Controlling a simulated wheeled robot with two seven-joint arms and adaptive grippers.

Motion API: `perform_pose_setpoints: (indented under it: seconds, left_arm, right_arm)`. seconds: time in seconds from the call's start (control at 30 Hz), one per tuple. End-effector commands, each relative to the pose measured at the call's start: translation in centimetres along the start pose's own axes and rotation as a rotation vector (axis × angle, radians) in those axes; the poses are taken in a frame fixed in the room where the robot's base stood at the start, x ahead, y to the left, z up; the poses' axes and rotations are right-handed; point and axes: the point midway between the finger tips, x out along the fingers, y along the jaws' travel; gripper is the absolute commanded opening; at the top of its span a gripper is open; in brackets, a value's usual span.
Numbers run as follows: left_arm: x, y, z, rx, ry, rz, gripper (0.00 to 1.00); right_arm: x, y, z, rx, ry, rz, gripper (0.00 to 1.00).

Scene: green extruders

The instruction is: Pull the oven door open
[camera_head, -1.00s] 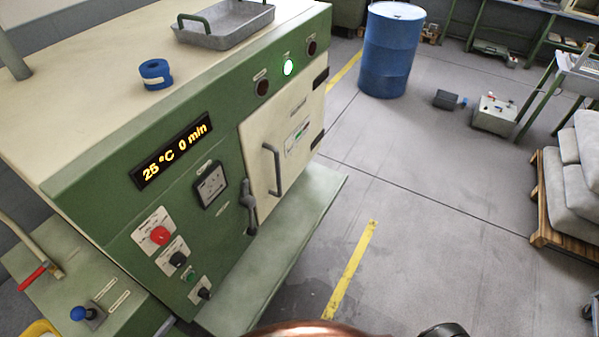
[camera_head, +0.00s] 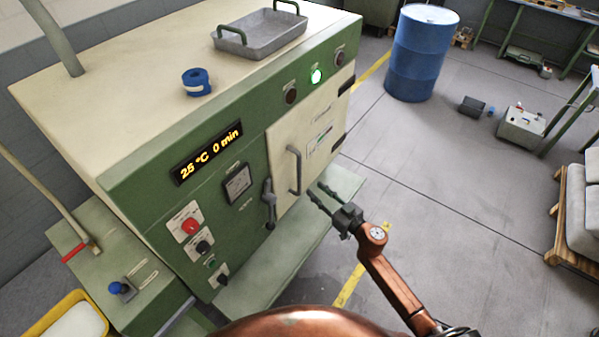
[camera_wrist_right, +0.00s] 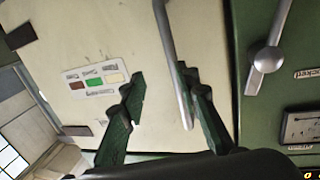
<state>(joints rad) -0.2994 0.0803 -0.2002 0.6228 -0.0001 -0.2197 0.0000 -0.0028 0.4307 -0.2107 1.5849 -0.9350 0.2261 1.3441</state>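The cream oven door (camera_head: 312,137) is shut in the green oven front, with a vertical grey bar handle (camera_head: 294,171). A grey latch lever (camera_head: 269,205) sits left of the door. My right gripper (camera_head: 316,190) is open and empty, right of the handle in the head view. In the right wrist view the door (camera_wrist_right: 95,35) fills much of the picture. The handle (camera_wrist_right: 172,60) runs between the open fingers of my gripper (camera_wrist_right: 160,75), close to the right finger; I cannot tell whether they touch. My left gripper is not in view.
A metal tray (camera_head: 260,36) and a blue tape roll (camera_head: 197,82) lie on the oven top. A blue drum (camera_head: 420,52) stands beyond the oven. Sacks on a pallet (camera_head: 562,225) are at the right. A green ledge (camera_head: 262,262) juts out below the door.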

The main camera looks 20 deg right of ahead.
Motion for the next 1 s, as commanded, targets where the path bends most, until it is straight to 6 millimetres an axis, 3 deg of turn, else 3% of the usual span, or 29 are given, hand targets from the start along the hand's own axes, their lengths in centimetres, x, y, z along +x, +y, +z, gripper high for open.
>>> perform_pose_setpoints:
  seconds: [0.03, 0.1, 0.2, 0.63, 1.0]
  left_arm:
    - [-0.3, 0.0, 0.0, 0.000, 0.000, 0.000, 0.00]
    - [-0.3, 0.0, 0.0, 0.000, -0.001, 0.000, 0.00]
    - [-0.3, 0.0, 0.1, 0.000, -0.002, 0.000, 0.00]
    - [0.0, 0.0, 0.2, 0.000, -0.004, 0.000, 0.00]
    - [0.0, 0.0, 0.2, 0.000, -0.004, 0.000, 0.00]
  right_arm:
    - [0.2, -0.7, -1.9, -0.007, 0.020, -0.022, 0.29]
    - [0.4, -1.4, -3.2, -0.009, 0.036, -0.041, 0.29]
    - [1.1, -1.8, -3.9, -0.008, 0.044, -0.051, 0.29]
    - [7.2, -2.0, -4.0, -0.007, 0.043, -0.049, 0.29]
    - [8.2, -2.0, -4.0, -0.007, 0.042, -0.049, 0.29]
